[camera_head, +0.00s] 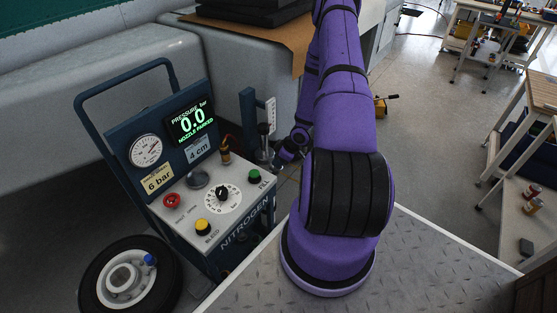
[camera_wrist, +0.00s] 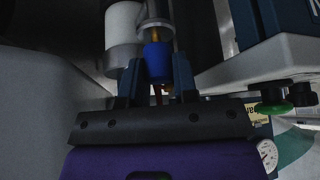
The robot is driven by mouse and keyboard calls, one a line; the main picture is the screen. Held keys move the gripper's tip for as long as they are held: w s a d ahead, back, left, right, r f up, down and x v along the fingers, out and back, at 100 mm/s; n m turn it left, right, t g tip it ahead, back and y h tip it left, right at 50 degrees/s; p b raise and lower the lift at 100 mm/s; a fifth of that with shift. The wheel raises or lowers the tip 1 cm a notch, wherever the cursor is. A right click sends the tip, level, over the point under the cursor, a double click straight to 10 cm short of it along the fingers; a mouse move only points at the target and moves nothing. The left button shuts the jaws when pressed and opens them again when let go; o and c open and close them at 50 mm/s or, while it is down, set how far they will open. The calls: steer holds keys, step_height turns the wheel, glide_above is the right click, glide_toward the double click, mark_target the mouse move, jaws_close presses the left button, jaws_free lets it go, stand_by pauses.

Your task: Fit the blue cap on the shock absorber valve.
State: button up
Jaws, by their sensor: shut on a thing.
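The blue cap (camera_wrist: 157,64) is held between the two fingers of my gripper (camera_wrist: 158,82) in the wrist view. Directly above the cap in that picture is the brass-coloured valve (camera_wrist: 155,34), in line with the cap's end. Cap and stem look touching or very near; I cannot tell how far the cap sits over it. The shock absorber's white cylinder (camera_wrist: 122,22) is beside the valve. In the head view my gripper (camera_head: 284,155) is small and dark by the shock absorber (camera_head: 264,142), partly behind my arm; the cap is not clear there.
The nitrogen cart (camera_head: 205,200) stands to the left, its display reading 0.0 bar and "nozzle parked". A wheel (camera_head: 100,285) with a small blue piece (camera_head: 149,259) on its hub is at lower left. A white scale (camera_head: 270,112) stands by the shock absorber.

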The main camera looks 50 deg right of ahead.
steer(key=shift+f, duration=0.55)
steer(key=o, duration=0.6)
steer(key=shift+r, duration=0.1)
steer(key=v, duration=1)
steer(key=shift+s+r, duration=0.2)
steer(key=shift+r, duration=0.15)
stand_by(0.3)
steer(key=shift+d, duration=0.1)
stand_by(0.5)
